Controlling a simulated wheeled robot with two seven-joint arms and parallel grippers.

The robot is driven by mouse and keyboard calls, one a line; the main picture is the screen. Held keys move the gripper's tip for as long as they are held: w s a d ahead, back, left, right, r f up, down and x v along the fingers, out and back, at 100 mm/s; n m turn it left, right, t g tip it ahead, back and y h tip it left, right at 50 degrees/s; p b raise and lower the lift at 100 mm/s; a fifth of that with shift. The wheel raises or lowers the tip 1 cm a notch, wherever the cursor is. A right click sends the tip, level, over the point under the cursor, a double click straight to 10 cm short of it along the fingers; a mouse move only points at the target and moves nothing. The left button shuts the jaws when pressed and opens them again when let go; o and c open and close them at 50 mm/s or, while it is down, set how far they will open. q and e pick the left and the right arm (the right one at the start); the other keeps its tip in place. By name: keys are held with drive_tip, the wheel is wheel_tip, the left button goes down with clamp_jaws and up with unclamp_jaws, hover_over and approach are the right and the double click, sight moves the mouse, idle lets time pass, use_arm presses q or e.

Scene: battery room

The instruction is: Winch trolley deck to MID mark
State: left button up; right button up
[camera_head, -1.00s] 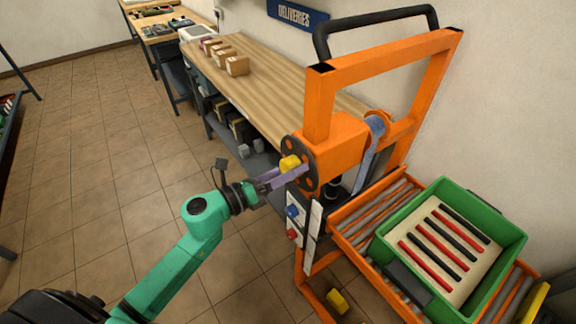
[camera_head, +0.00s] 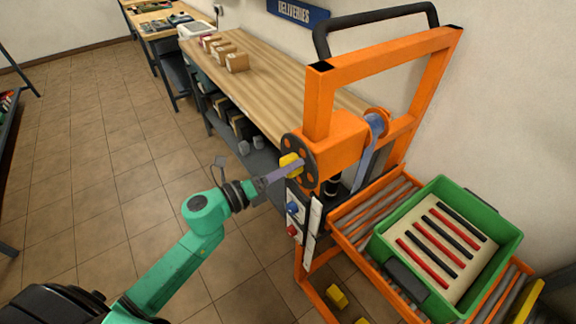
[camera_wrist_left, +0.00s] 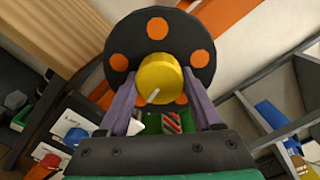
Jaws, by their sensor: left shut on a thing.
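The orange trolley (camera_head: 318,105) stands at the right, with a dark round winch wheel (camera_head: 309,153) on its side. A yellow crank knob (camera_head: 289,161) sticks out from the wheel. My left gripper (camera_head: 290,168) is shut on this knob; in the left wrist view its fingers lie on both sides of the knob (camera_wrist_left: 158,76). The trolley's roller deck (camera_head: 350,222) carries a green crate (camera_head: 393,262) with red and black bars on a pale insert. A blue strap (camera_head: 368,165) runs down from the winch drum. I cannot make out a MID mark. My right gripper is out of view.
A wooden bench (camera_head: 265,88) with small boxes stands against the wall behind the trolley. A panel with a blue knob (camera_head: 292,208) and a red knob (camera_head: 293,230) is just below my gripper. Yellow pieces (camera_head: 337,296) show low at the trolley.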

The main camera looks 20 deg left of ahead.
use_arm(q)
drive_tip(key=shift+n+p, duration=0.8)
drive_tip(key=shift+n, duration=1.3)
drive_tip(key=o, duration=1.4)
